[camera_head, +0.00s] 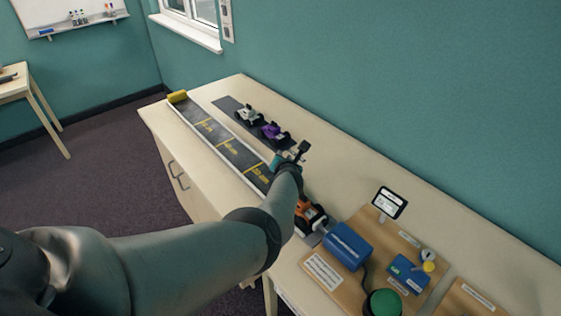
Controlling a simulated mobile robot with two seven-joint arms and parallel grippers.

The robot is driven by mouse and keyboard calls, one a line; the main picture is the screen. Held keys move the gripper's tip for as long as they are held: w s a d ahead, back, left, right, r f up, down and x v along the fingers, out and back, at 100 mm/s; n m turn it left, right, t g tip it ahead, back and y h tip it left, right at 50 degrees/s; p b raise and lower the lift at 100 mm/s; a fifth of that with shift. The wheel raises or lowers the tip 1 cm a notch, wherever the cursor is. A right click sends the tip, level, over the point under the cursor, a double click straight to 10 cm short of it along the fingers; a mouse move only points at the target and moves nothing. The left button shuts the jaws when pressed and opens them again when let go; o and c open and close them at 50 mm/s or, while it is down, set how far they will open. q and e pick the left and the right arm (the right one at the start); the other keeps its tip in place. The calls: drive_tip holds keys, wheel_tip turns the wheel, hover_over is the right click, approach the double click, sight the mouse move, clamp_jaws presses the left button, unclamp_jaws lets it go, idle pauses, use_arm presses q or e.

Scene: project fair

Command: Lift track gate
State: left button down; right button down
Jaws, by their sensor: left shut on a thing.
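The dark track (222,143) with yellow distance marks lies along the table. My left arm comes in from the left and reaches over the track's near end. My left gripper (289,158) is shut on the track gate, just above the track, in front of an orange car. The gate is mostly hidden by the gripper and forearm, so its exact height over the track cannot be told. The orange car (311,214) sits at the near end of the track, partly hidden by my forearm. My right gripper is out of view.
A white car (248,115) and a purple car (272,131) stand on a dark strip beside the track. A yellow block (177,97) closes the far end. A blue box (348,246) and green button (384,303) sit on a wooden board nearby.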

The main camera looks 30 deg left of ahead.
use_arm(q)
drive_tip(key=c, duration=1.6)
unclamp_jaws()
drive_tip(key=w+d, duration=0.1)
drive_tip(key=w+b, duration=0.1)
drive_tip(key=w, duration=0.1)
drive_tip(key=shift+d+r, duration=0.35)
drive_tip(key=shift+r, duration=0.05)
drive_tip(key=c, duration=1.4)
unclamp_jaws()
drive_tip(key=shift+w+f, duration=0.1)
drive_tip(key=shift+f, duration=0.05)
drive_tip(key=shift+c, duration=0.2)
drive_tip(key=o, duration=0.4)
drive_tip(key=shift+s+a+r, duration=0.15)
drive_tip(key=shift+s+r, duration=0.05)
drive_tip(key=o, duration=0.4)
